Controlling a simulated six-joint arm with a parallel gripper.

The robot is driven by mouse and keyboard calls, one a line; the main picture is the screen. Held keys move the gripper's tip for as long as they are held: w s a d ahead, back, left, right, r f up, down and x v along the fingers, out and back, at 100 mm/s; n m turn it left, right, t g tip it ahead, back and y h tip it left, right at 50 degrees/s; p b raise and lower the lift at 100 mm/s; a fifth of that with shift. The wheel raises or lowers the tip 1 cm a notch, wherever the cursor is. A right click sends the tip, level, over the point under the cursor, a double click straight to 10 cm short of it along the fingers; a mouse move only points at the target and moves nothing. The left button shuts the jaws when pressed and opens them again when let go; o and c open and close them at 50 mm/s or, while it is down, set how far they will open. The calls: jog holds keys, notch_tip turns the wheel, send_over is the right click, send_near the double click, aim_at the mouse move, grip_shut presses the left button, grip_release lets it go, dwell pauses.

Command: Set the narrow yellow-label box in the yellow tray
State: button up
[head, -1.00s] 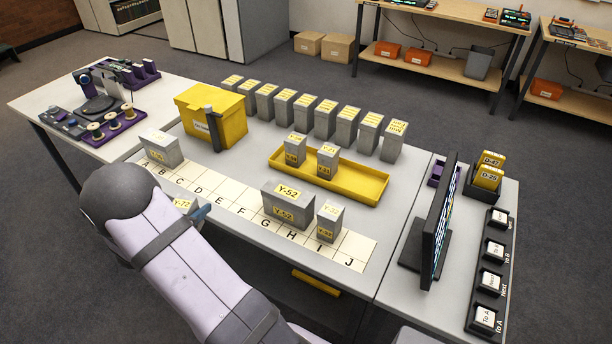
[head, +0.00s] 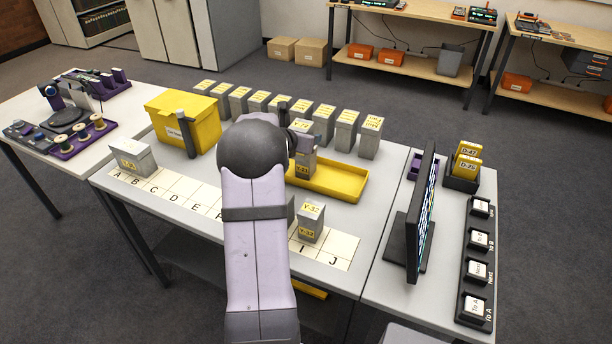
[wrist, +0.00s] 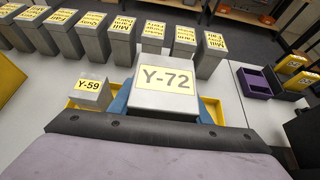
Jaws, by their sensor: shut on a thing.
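The grey box with the yellow label Y-72 (wrist: 166,88) is gripped between the blue fingers of my gripper (wrist: 163,106) in the wrist view. In the head view my arm hides most of the gripper; the held box appears above the yellow tray (head: 345,183). Whether it touches the tray cannot be told. The Y-59 box (wrist: 92,90) stands in the tray, left of the held box in the wrist view. The box labelled Y-21 (head: 303,169) shows in the tray, right of my arm in the head view.
Several grey boxes (head: 346,131) stand in a row behind the tray. A yellow bin (head: 190,122) is left, a monitor (head: 424,210) right. The tray's right end is clear.

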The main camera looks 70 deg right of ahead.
jog(key=s+d+f, duration=0.2)
jog(key=s+d, duration=0.1)
jog(key=s, duration=0.5)
jog(key=shift+w+f, duration=0.1)
jog(key=shift+f, duration=5)
jog(key=shift+f, duration=0.2)
jog(key=o, duration=1.2)
jog(key=shift+r, duration=0.2)
jog(key=b+v, duration=0.2)
jog(key=v, duration=1)
jog(key=shift+w+f, duration=0.1)
